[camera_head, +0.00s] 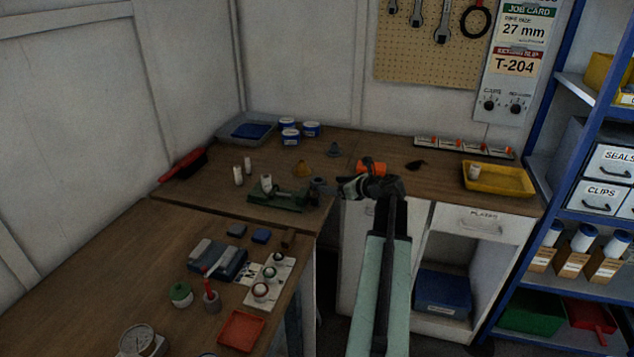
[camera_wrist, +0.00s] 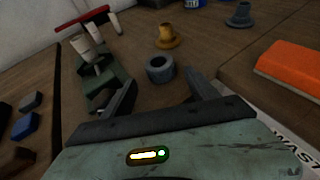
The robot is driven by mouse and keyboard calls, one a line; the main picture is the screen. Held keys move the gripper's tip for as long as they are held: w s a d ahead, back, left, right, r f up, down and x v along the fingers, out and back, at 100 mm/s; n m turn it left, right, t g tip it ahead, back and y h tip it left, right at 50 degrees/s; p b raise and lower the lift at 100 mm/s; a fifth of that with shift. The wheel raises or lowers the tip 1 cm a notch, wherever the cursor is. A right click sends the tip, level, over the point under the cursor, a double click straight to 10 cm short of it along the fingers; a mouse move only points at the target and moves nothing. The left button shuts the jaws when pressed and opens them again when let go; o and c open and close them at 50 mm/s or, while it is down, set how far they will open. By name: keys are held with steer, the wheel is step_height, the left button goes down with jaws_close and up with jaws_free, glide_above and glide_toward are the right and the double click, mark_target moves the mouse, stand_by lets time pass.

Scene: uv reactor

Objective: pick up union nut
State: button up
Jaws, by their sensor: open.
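The union nut appears to be the dark grey ring (camera_wrist: 160,69) lying on the wooden bench in the wrist view, its hole visible. In the head view it seems to be the dark grey piece (camera_head: 319,185) just left of my gripper (camera_head: 341,188), partly hard to separate from it. In the wrist view my gripper (camera_wrist: 161,80) is open, its two fingers spread on either side of the ring's near side. I see nothing between the fingers; whether they touch the ring cannot be told.
A green fixture (camera_wrist: 104,85) with white cylinders stands close left of the ring. A yellow-brown flanged piece (camera_wrist: 168,37) stands behind it, and a grey flanged piece (camera_wrist: 241,15) farther right. An orange block (camera_wrist: 290,66) lies at right. Bare bench lies between.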

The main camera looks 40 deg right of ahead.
mark_target(319, 182)
steer(key=shift+b+x, duration=1.45)
steer(key=shift+x, duration=2.4)
steer(key=shift+r, duration=0.1)
steer(key=c, duration=1.4)
steer(key=shift+c, duration=0.2)
steer(key=shift+r, duration=0.1)
step_height(319, 182, up, 4)
steer(key=p, duration=0.4)
steer(key=s+r+p, duration=0.1)
steer(key=s, duration=1.5)
steer(key=shift+a, duration=0.25)
